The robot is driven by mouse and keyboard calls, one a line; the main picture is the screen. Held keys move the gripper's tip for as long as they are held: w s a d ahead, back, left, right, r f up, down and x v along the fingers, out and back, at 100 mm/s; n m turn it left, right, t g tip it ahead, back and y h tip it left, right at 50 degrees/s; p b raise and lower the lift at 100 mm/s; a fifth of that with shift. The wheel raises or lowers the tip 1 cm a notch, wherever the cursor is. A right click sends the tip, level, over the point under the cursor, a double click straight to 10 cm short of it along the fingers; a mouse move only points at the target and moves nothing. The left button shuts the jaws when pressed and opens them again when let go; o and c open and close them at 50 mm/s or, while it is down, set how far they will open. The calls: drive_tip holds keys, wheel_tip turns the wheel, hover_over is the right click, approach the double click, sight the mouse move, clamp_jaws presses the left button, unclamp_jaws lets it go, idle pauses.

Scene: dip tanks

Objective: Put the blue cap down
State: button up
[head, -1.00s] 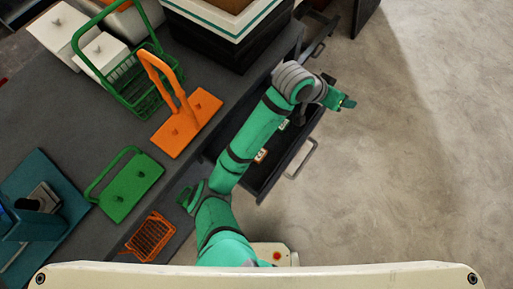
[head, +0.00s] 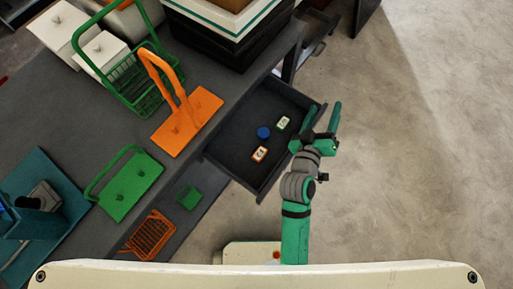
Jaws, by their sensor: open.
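The blue cap (head: 264,132) lies on the floor of the open drawer (head: 237,160) in the head view, between two small labelled pieces. My gripper (head: 322,118) is open and empty. It is to the right of the cap, near the drawer's right front edge, with its fingers spread and apart from the cap.
An orange-edged tag (head: 260,154) and a green-edged tag (head: 283,123) lie near the cap. Open floor lies right.

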drive_tip(key=s+a+f+y, duration=0.1)
drive_tip(key=s+a+f, duration=0.1)
drive_tip(key=s+a, duration=0.1)
drive_tip(key=s+a+f+y, duration=0.2)
drive_tip(key=s+a, duration=0.2)
drive_tip(key=s, duration=0.2)
drive_tip(key=s+a+f+n+y, duration=0.1)
drive_tip(key=s+a+f+y, duration=0.1)
drive_tip(key=s+a+f, duration=0.1)
drive_tip(key=shift+s+a, duration=0.35)
drive_tip(key=shift+s, duration=0.5)
drive_tip(key=s+a+r+m+y, duration=0.1)
drive_tip(key=s+a+m, duration=0.3)
drive_tip(key=s+a, duration=0.5)
drive_tip(key=v, duration=0.4)
drive_tip(key=shift+s+r, duration=0.15)
drive_tip(key=shift+s, duration=0.1)
drive_tip(key=shift+a, duration=0.1)
